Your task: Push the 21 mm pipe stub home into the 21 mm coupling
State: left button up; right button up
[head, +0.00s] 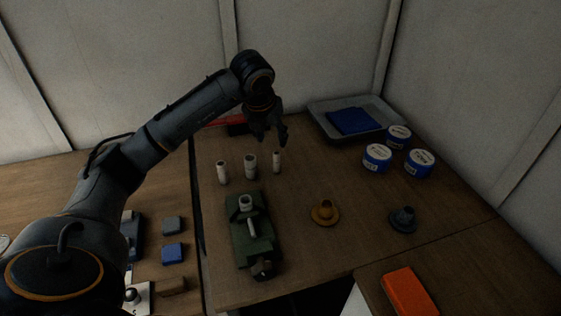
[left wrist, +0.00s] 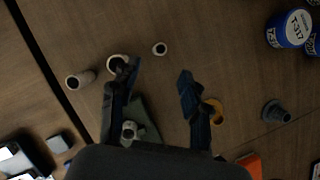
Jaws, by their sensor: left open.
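Three pale pipe stubs stand upright in a row on the table: a left one (head: 222,171), a wider middle one (head: 250,166) and a slim right one (head: 276,161). I cannot read which is 21 mm. A pale coupling (head: 246,203) sits in the green vise (head: 243,240) in front of them; it also shows in the left wrist view (left wrist: 129,130). My left gripper (head: 268,138) is open and empty, pointing down above the row near the right stub.
A yellow flanged piece (head: 325,212) and a grey one (head: 403,219) stand right of the vise. Several blue-and-white tubs (head: 377,157) and a grey tray (head: 322,126) with a blue cloth (head: 353,121) are at the back right. An orange box (head: 408,290) lies at the front right.

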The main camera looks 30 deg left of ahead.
aim_at(276, 154)
pick_arm(q)
jog(key=p+x, duration=0.1)
jog(key=x, duration=0.5)
jog(key=shift+f, duration=0.1)
jog(key=shift+w+f+p, duration=0.1)
jog(key=shift+f+p, duration=0.15)
jog(key=shift+p, duration=0.05)
jog(key=p+x, duration=0.1)
jog(key=x, duration=0.2)
jog(key=shift+f, duration=0.25)
jog(key=shift+w+f+p, duration=0.2)
jog(key=shift+f+p, duration=0.1)
jog(key=shift+f, duration=0.15)
jog(key=c, duration=0.9)
